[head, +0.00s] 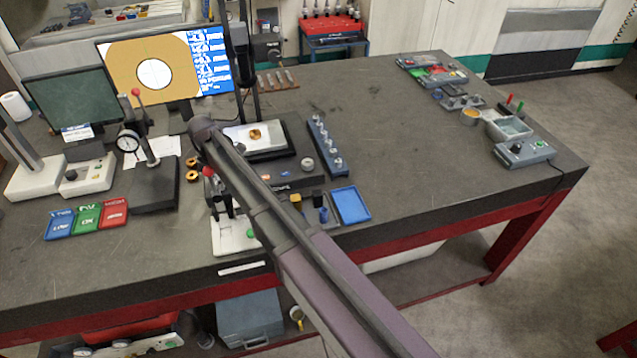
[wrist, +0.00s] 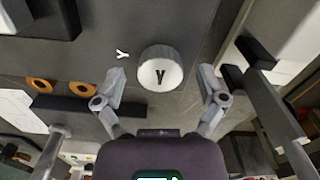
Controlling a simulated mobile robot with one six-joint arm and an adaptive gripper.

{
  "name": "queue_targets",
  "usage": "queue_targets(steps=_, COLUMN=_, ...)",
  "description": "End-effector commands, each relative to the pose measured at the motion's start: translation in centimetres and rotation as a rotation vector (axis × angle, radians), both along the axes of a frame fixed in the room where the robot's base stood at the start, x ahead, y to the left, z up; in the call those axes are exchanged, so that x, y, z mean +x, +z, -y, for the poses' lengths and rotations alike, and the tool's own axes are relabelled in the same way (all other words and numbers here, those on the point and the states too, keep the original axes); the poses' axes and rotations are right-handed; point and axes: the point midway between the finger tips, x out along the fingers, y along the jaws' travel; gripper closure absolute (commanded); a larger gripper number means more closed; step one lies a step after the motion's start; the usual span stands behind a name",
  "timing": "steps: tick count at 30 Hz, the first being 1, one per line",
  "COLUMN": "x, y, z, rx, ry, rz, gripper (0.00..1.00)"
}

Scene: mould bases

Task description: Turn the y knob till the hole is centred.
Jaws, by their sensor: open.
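My gripper (wrist: 162,84) is open, one finger on each side of the knob, with gaps to both. In the head view the knob and my fingertips are hidden by my arm. A brass part (head: 254,134) lies on the lit stage.
Another silver knob (head: 308,163) is at the stage's right, near a blue rack of pins (head: 325,146). A dial gauge stand (head: 153,194) and brass rings (head: 193,163) stand left. A blue tray (head: 351,205) lies at the front. The table's right middle is clear.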

Motion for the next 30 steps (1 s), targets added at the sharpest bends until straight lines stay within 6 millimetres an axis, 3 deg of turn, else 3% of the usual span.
queue_targets(steps=1, x=0.0, y=1.0, z=0.0, rx=0.000, ry=-0.001, rz=0.000, gripper=0.10)
queue_targets(steps=30, x=0.0, y=9.2, z=0.0, rx=0.000, ry=-0.005, rz=0.000, gripper=0.10)
